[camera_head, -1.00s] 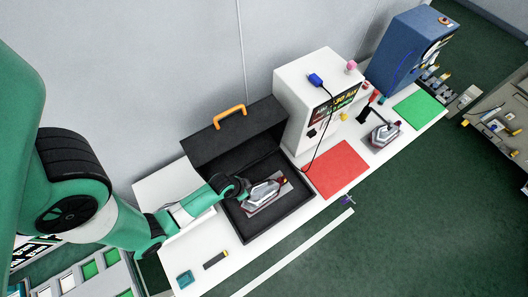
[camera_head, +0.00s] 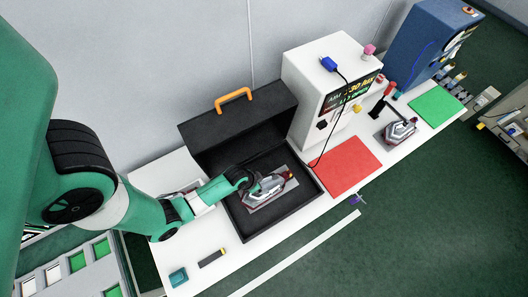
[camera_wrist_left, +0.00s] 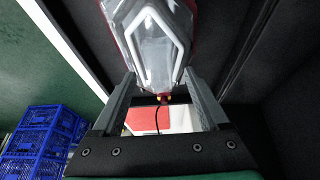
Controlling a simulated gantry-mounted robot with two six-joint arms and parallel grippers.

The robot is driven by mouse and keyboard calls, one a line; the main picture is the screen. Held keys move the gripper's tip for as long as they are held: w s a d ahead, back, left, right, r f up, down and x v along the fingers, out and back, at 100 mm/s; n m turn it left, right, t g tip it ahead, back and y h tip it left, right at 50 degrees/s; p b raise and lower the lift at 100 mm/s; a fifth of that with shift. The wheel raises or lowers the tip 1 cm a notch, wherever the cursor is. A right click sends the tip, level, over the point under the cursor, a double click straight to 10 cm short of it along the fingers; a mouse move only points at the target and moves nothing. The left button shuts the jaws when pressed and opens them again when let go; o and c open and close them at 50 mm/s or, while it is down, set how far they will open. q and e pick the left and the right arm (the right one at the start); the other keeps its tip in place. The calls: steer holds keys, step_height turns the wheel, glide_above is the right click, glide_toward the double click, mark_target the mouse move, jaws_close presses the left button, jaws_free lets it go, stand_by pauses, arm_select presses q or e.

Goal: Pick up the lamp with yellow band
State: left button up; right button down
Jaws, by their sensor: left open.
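A grey and dark red tail lamp (camera_head: 270,189) lies on a grey pad in the open black case (camera_head: 262,232). A similar lamp (camera_head: 400,131) stands at the right of the white table. No yellow band is clear on either lamp in the head view. My left gripper (camera_head: 256,187) is at the left end of the lamp in the case. In the left wrist view my left gripper (camera_wrist_left: 160,88) is open, with the clear and red lamp (camera_wrist_left: 155,35) beyond and between its fingers. Small yellow-orange bits show at the lamp's lower end. Contact cannot be told. My right gripper is out of view.
The case's raised lid has an orange handle (camera_head: 233,99). A white machine (camera_head: 310,95) with a blue plug and cable stands behind a red mat (camera_head: 347,166). A green mat (camera_head: 437,102) lies further right. Blue crates (camera_wrist_left: 40,145) show in the left wrist view.

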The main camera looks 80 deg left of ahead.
arm_select(q)
steer(key=shift+x, duration=0.8)
jaws_close()
stand_by(1.0)
